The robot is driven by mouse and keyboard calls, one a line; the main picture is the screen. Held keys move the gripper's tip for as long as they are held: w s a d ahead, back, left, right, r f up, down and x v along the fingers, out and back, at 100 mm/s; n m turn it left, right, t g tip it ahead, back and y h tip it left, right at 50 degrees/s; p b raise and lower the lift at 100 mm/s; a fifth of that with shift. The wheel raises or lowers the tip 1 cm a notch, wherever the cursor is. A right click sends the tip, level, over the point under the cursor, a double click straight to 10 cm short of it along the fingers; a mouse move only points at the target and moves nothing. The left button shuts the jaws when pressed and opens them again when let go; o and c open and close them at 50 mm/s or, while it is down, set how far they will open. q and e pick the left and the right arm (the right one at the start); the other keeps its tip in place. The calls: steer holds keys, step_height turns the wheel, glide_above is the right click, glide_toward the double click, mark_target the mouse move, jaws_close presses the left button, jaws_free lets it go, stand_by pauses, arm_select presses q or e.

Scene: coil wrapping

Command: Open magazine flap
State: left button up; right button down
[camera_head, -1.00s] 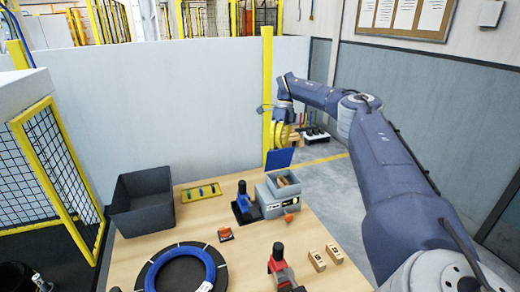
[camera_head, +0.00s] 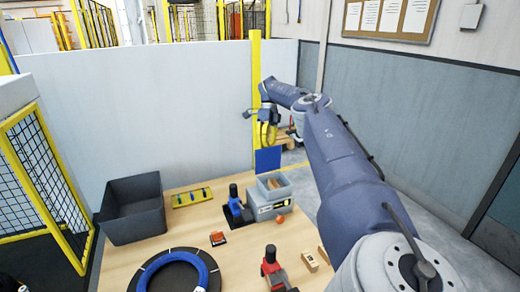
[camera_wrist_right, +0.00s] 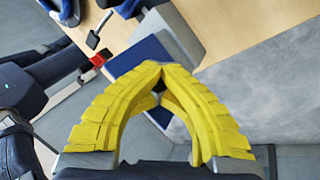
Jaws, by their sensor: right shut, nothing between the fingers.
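The magazine is a grey box (camera_head: 272,207) at the back right of the wooden table, with brown pieces showing inside its open top. Its blue flap (camera_head: 267,160) stands upright at the back of the box. My right gripper (camera_head: 268,146) is just above the flap's top edge, with yellow fingers shut and empty. Contact with the flap cannot be told. In the right wrist view the fingertips (camera_wrist_right: 161,68) meet, and a blue panel lies just beyond them. My left gripper is not in view.
A blue-and-black tool (camera_head: 235,204) stands left of the box. A dark bin (camera_head: 134,222) and a yellow tray (camera_head: 192,197) are further left. A blue coil (camera_head: 177,272) lies in front, with a red tool (camera_head: 271,262) to its right. A grey wall rises behind.

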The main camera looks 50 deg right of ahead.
steer(key=c, duration=2.2)
jaws_free()
steer(key=shift+s+f, duration=0.1)
steer(key=shift+f, duration=0.05)
steer(key=c, duration=1.3)
jaws_free()
steer(key=shift+d, duration=0.1)
steer(key=shift+c, duration=0.2)
steer(key=shift+o, duration=0.7)
steer(key=shift+w+a, duration=0.2)
step_height(320, 180, up, 10)
